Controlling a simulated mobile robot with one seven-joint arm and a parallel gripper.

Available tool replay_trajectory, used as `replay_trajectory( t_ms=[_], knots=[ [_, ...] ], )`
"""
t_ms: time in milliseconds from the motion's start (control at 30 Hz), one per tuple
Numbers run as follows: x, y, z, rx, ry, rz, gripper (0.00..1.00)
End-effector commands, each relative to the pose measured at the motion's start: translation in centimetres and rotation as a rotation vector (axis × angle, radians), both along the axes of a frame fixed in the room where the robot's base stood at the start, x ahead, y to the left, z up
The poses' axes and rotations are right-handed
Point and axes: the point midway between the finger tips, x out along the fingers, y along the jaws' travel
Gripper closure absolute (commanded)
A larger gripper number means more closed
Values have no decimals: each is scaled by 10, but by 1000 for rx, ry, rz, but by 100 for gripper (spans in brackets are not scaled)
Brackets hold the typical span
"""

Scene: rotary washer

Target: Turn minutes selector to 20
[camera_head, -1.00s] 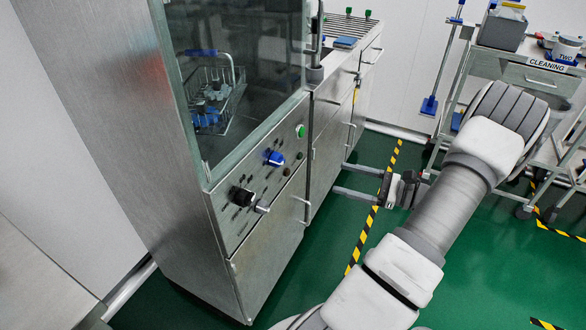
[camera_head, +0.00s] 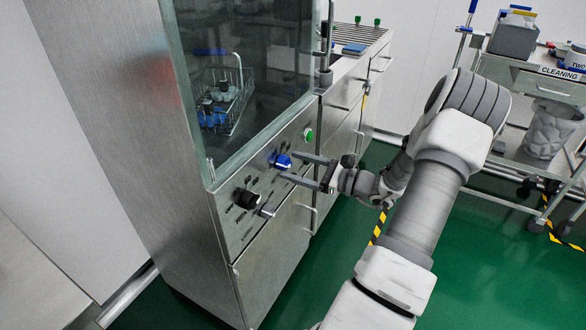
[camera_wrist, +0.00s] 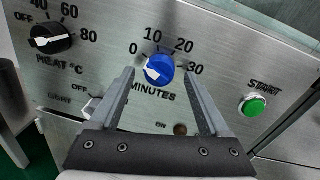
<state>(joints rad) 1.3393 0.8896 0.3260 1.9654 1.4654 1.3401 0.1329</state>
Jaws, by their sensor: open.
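The minutes selector is a blue knob (camera_head: 280,160) on the washer's steel panel. In the wrist view the same knob (camera_wrist: 160,68) sits above the word MINUTES, with 0, 10, 20 and 30 printed around it. Its white pointer slants to the lower left, just below the 0. My gripper (camera_head: 287,166) is open at the panel, fingertips close to the knob. In the wrist view the fingers of my gripper (camera_wrist: 159,74) stand left and right of the knob, with gaps on both sides. I cannot tell how deep the tips reach around it.
A black heat knob (camera_wrist: 50,38) is to the left, and a light switch (camera_wrist: 92,107) is at lower left. A green start button (camera_wrist: 253,106) is to the right. A glass door (camera_head: 245,80) stands above the panel, and a door handle (camera_head: 308,218) sticks out below.

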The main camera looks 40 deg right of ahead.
Motion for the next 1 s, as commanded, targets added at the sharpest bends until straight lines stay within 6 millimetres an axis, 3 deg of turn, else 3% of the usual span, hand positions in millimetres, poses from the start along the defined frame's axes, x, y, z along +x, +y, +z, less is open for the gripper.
replay_trajectory(
  t_ms=[400,833,867,1000],
  knots=[
    [9,5,0,0,-1,0,20],
    [9,4,0,-1,-1,-1,96],
    [9,4,0,-1,-1,-1,100],
    [9,4,1,3,1,-2,100]
  ],
)
